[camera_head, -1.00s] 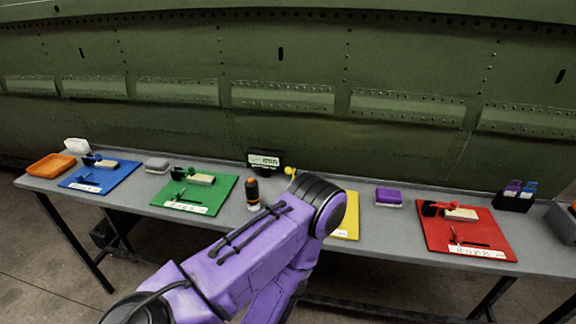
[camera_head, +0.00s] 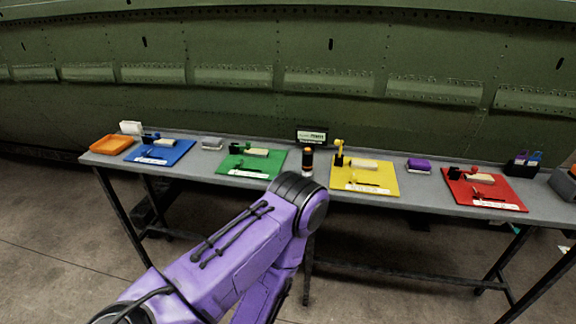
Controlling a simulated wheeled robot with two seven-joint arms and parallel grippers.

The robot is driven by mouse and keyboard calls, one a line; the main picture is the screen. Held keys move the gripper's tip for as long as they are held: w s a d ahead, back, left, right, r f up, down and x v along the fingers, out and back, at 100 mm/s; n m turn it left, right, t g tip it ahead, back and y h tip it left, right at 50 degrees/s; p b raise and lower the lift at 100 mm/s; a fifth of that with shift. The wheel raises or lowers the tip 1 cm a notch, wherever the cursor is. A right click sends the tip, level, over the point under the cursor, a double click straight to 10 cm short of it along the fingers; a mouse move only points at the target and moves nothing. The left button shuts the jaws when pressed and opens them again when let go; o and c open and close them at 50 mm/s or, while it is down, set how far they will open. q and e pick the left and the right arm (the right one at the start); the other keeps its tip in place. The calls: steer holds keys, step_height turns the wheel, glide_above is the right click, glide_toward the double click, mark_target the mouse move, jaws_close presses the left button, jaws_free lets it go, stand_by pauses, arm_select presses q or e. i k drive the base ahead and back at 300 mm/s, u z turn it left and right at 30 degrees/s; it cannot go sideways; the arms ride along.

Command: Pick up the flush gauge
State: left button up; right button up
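I cannot tell for sure which item is the flush gauge. A small dark box with a pale display face (camera_head: 311,136) stands at the back middle of the table. A black cylinder with an orange top (camera_head: 307,162) stands upright in front of it, between the green and yellow mats. A purple arm of mine (camera_head: 240,240) comes in from the lower left, and its black joint (camera_head: 298,200) is in front of the table's front edge. Neither gripper shows.
The grey table (camera_head: 210,170) carries a blue mat (camera_head: 160,152), green mat (camera_head: 251,162), yellow mat (camera_head: 365,178) and red mat (camera_head: 485,190) with small tools. An orange tray (camera_head: 110,145) is at left, a purple block (camera_head: 419,165) at right. The green fuselage (camera_head: 300,60) stands behind.

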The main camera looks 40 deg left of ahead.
mark_target(308, 157)
steer(key=u, duration=1.55)
